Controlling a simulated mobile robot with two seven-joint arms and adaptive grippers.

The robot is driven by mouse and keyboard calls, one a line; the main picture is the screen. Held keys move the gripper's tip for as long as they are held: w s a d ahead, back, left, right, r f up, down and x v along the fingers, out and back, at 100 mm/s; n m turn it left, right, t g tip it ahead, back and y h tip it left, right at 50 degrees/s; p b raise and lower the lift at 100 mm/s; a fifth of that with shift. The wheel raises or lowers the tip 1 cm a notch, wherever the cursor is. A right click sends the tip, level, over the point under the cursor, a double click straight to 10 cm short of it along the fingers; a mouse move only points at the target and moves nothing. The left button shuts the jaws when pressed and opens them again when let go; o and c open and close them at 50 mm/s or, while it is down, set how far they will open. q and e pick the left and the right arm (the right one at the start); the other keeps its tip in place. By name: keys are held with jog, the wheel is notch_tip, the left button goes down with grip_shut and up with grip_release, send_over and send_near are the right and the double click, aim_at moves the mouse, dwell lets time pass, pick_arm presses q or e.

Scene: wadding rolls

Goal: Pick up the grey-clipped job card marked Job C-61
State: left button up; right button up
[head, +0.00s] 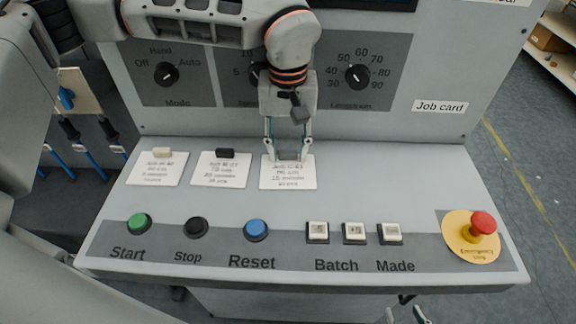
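Three white job cards lie on the console's sloping ledge. The left card (154,170) has a beige clip (163,153), and the middle card (219,172) has a black clip (225,153). The right card (288,180) has its top edge and clip mostly hidden by my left gripper (288,155). Its heading is too covered and small to read surely. My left gripper points down at this card's top edge, its two fingers apart on either side of the clip area. My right gripper (406,316) shows only its spread fingertips at the bottom edge, below the console.
Start (138,223), Stop (195,227) and Reset (256,230) buttons, white batch keys (354,232) and a red emergency stop (483,223) line the console's front. Dials stand on the upright panel behind, beside a "Job card" label (440,107). The ledge right of the cards is clear.

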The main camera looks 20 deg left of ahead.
pick_arm(q)
jog(key=c, duration=0.4)
